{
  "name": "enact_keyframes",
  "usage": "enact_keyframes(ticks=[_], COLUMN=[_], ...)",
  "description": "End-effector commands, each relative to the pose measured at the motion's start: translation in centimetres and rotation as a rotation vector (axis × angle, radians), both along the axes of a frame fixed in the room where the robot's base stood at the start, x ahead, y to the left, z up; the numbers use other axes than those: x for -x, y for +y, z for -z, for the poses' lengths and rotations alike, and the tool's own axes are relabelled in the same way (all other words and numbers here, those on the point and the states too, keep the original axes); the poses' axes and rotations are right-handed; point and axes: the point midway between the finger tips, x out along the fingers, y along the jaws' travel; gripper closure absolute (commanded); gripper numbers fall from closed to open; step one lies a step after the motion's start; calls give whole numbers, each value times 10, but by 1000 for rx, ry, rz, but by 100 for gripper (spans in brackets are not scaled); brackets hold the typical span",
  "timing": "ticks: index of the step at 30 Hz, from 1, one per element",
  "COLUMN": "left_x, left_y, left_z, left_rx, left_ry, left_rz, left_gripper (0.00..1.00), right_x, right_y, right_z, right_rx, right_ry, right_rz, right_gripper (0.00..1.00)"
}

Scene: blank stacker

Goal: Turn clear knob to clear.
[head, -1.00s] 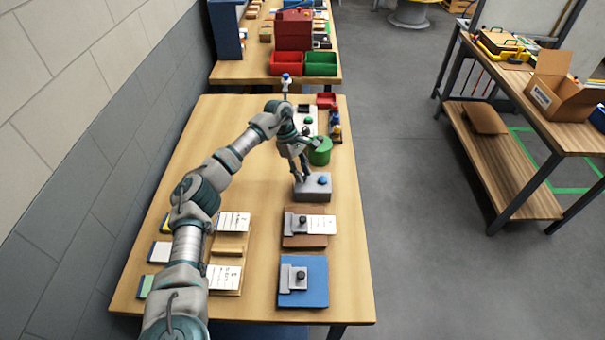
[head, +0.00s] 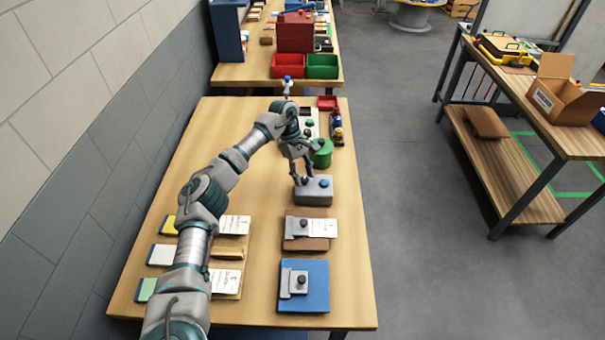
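A grey box (head: 316,196) with a blue round knob or button (head: 324,183) on its right top stands on the wooden table, right of its middle. My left gripper (head: 303,181) points down over the left part of this box, left of the blue knob. Its two fingers look apart, with a small gap between them. Any knob under the fingertips is hidden, and I cannot tell whether they touch the box. No knob label is readable. My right gripper is out of view.
In front are a brown board (head: 318,244) and a blue board (head: 318,296), each with a clip. Cards on wooden holders lie left. The table between is clear.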

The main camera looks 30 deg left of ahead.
Motion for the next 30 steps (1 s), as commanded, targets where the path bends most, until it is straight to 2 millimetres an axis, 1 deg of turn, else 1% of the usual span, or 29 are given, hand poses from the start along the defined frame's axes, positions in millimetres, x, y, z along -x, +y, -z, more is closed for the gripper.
enact_keyframes(ticks=[8,11,14,24,30], left_x=[1,1,-1,-11,-13], left_y=[0,1,6,35,43], left_z=[-1,-5,-17,-88,-105], left_rx=[0,0,0,2,1], left_ry=[0,-1,-1,-1,2], left_rz=[0,0,-3,-2,-1], left_gripper=[47,47,47,47,47], right_x=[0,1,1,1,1], right_y=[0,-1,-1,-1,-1], right_z=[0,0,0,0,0], right_rx=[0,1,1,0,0], right_ry=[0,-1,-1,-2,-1], right_rz=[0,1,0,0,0], right_gripper=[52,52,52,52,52])
